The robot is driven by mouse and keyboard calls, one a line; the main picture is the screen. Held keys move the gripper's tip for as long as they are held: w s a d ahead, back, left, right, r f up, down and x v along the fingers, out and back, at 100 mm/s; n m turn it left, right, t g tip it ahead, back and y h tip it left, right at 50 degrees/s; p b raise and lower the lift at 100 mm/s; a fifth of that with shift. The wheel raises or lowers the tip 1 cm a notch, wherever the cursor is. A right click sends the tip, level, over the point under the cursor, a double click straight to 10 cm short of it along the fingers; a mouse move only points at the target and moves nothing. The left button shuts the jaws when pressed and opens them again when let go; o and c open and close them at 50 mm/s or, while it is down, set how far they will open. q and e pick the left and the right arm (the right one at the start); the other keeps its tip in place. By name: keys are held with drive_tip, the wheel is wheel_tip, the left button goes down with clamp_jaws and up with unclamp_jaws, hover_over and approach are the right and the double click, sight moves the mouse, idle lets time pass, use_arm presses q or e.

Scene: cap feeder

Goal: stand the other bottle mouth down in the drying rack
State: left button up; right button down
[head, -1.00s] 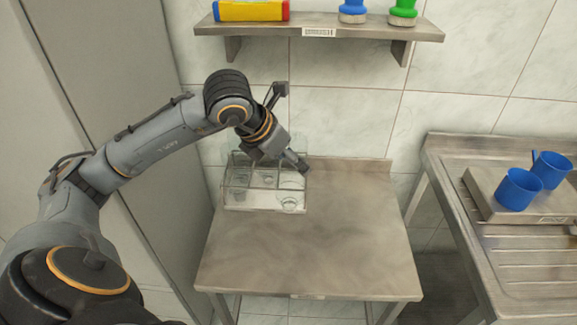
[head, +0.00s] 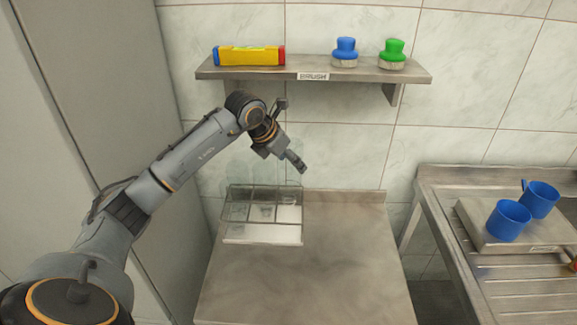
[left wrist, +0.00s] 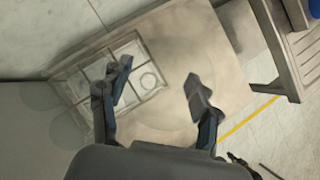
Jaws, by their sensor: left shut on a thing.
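My left gripper (head: 300,164) is above the rack's back right, shut on a second clear bottle (head: 291,180), whose outline is very faint. In the left wrist view my left gripper's fingers (left wrist: 159,88) are spread around it. I cannot tell whether its mouth touches the rack. My right gripper is not in view.
A steel table (head: 315,270) is bare in front and right of the rack.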

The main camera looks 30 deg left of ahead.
use_arm(q)
wheel_tip(320, 180, down, 12)
drive_tip(key=b, duration=0.8)
drive_tip(key=shift+r, duration=0.2)
drive_tip(key=shift+f+b, duration=0.6)
drive_tip(key=shift+b, duration=0.05)
drive_tip(key=shift+f, duration=0.2)
drive_tip(key=shift+f+b, duration=0.3)
drive_tip(key=shift+b, duration=0.15)
drive_tip(key=o, duration=1)
drive_tip(key=shift+s+r, duration=0.1)
drive_tip(key=v, duration=1.1)
drive_tip(key=shift+s+r, duration=0.25)
drive_tip(key=shift+r, duration=0.1)
